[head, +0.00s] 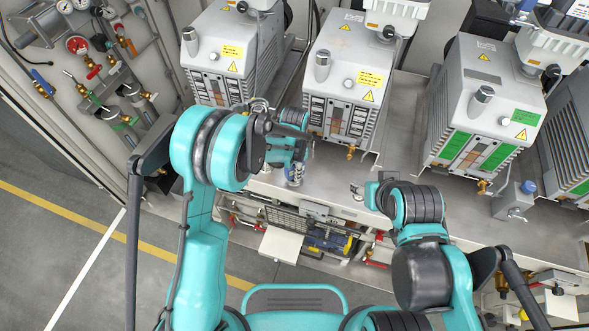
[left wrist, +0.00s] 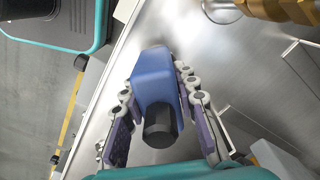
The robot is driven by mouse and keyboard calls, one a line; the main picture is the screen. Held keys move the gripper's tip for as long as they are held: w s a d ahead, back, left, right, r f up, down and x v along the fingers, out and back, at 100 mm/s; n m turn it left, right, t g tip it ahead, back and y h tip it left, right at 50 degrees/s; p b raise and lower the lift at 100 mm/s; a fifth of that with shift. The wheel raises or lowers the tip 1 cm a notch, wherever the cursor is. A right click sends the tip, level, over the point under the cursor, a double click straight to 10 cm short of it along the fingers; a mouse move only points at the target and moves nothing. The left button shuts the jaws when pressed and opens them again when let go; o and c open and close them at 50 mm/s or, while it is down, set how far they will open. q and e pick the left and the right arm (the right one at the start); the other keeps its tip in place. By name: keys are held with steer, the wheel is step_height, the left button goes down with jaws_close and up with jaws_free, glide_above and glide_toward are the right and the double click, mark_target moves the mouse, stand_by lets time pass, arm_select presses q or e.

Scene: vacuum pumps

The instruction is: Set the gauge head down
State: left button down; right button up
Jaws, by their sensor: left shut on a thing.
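The gauge head (left wrist: 158,82), a blue block with a dark round end, is between the fingers of my left gripper (left wrist: 160,112) in the left wrist view. The fingers press on its two sides. In the head view my left gripper (head: 293,166) is over the front strip of the steel bench (head: 325,193), in front of the pumps. A small blue and pale part of the gauge head (head: 294,176) shows below it. I cannot tell whether it touches the bench. My right gripper (head: 358,191) is small and partly hidden by its own arm, to the right over the bench's front edge.
White pumps (head: 350,60) stand in a row behind, with brass fittings low on their fronts. A blue-capped part (head: 527,188) stands on the bench at right. Bare bench lies between my grippers. A shelf with parts (head: 310,235) is below the front edge.

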arm_select(q)
steer(key=shift+f, duration=0.25)
steer(key=c, duration=1.1)
jaws_free()
steer(key=shift+r, duration=0.1)
step_height(320, 180, up, 12)
steer(key=shift+f, duration=0.1)
jaws_close()
stand_by(0.5)
